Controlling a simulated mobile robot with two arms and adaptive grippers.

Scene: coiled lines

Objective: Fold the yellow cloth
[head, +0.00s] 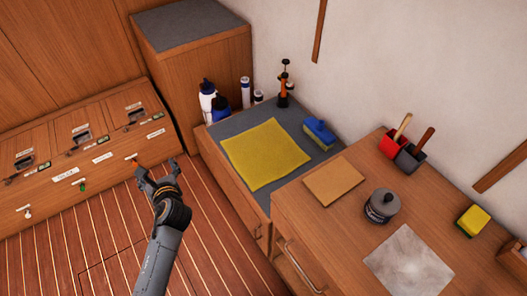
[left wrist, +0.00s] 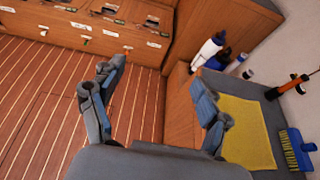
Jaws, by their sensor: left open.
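The yellow cloth (head: 265,154) lies flat and spread out on the grey top of a low cabinet in the head view. It also shows in the left wrist view (left wrist: 247,130), partly hidden behind one finger of my gripper. My left gripper (head: 157,172) is open and empty over the wooden floor, to the left of the cabinet and apart from the cloth. In the left wrist view its two fingers (left wrist: 157,100) are spread wide with nothing between them. My right gripper is not in view.
Several bottles (head: 210,101) and an orange-black tool (head: 283,88) stand behind the cloth. A blue brush (head: 319,133) lies to its right. A wooden counter at right holds a cork-coloured board (head: 333,181), a grey canister (head: 382,206), a pale sheet (head: 408,263) and a yellow sponge (head: 473,221).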

